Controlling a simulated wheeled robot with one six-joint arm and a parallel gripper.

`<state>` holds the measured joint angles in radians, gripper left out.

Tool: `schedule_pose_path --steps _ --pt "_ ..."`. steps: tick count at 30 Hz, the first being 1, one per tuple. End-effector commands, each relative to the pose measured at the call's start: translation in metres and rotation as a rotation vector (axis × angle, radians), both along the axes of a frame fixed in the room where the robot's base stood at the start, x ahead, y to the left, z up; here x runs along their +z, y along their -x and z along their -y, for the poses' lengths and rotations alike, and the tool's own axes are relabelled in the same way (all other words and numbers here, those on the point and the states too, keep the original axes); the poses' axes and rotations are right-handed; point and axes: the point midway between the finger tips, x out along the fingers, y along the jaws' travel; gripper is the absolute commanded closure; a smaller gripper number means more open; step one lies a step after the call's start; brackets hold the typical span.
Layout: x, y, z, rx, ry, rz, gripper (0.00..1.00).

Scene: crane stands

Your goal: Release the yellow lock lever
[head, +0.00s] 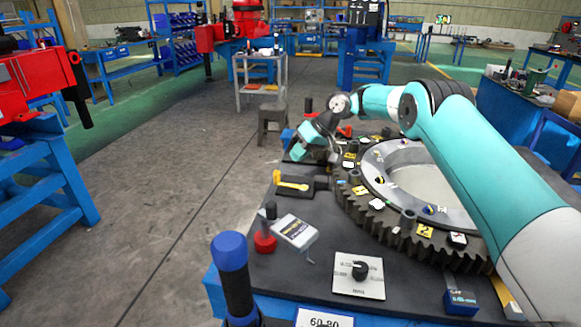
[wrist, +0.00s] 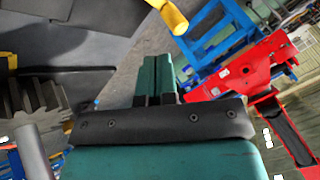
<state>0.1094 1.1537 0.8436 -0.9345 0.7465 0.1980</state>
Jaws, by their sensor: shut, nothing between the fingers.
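The yellow lock lever (head: 293,185) lies across a black block on the dark table top, left of the large gear ring, with its thicker end to the left. A yellow rod with a rounded end, seemingly this lever (wrist: 168,15), shows at the top of the wrist view, cut off by the frame edge. My gripper (head: 297,153) hangs just behind and above the lever in the head view. In the wrist view its teal fingers (wrist: 158,60) are together and empty. A gap shows between the fingertips and the yellow rod; I cannot tell its true depth.
The large toothed gear ring (head: 378,205) stands right of the lever. A red-based knob (head: 265,240), a grey box (head: 295,231) and a white dial plate (head: 358,275) are nearer the front. A blue-topped post (head: 230,255) rises at the front left corner. Open floor lies left.

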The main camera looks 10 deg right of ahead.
Motion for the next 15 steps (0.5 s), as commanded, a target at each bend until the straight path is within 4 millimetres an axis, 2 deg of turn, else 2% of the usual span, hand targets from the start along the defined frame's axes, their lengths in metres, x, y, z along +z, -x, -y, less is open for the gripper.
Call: schedule_pose_path --steps 3,9,15 --pt "0.025 0.005 0.019 -0.002 0.001 0.004 1.00" --pt "0.063 0.013 0.045 -0.002 0.001 0.002 1.00" --pt "0.085 0.018 0.061 -0.001 0.001 0.000 1.00"
